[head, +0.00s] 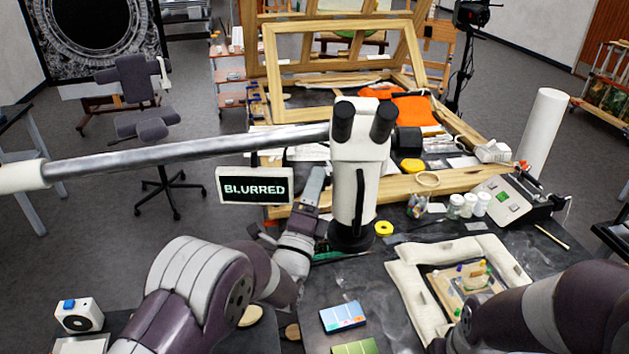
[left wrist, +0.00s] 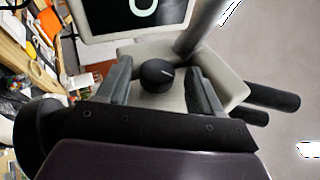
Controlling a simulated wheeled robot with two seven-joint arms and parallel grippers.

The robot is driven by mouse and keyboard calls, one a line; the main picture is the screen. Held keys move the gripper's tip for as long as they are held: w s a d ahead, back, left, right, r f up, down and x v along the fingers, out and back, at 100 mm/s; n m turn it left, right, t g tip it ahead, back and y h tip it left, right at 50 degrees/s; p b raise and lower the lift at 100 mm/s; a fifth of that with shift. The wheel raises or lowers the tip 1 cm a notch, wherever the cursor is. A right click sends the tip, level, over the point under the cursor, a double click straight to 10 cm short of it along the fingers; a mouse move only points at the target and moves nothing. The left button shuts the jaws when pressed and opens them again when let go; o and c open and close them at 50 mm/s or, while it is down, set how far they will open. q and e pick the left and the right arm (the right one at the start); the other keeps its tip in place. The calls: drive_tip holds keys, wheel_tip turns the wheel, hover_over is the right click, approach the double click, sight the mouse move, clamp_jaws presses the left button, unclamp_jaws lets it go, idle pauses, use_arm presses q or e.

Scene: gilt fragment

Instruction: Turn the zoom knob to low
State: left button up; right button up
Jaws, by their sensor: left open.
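The stereo microscope (head: 357,160) stands upright on the table, with a cream head, two black eyepieces and a grey boom arm. Its small screen (head: 254,188) reads "BLURRED". In the left wrist view, a round black knob (left wrist: 158,75) sits on the cream head. My left gripper (left wrist: 160,88) is open, one finger on each side of this knob, with gaps showing. In the head view my left gripper (head: 312,187) is partly hidden beside the microscope. My right gripper is out of view; only its arm shows.
A padded white frame (head: 408,290) holding a fragment lies at the right front, near my right arm. Blue and green cards (head: 342,317), a yellow tape ring (head: 384,228) and small jars (head: 468,205) lie around the microscope. Wooden frames stand behind it.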

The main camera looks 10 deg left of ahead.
use_arm(q)
drive_tip(key=shift+w+d+f, duration=0.15)
drive_tip(key=shift+w+d, duration=0.3)
drive_tip(key=shift+w, duration=0.1)
drive_tip(key=shift+s+a, duration=0.3)
drive_tip(key=c, duration=0.5)
drive_tip(key=shift+s, duration=0.15)
drive_tip(key=c, duration=0.5)
drive_tip(key=shift+r, duration=0.2)
drive_tip(key=shift+c, duration=0.2)
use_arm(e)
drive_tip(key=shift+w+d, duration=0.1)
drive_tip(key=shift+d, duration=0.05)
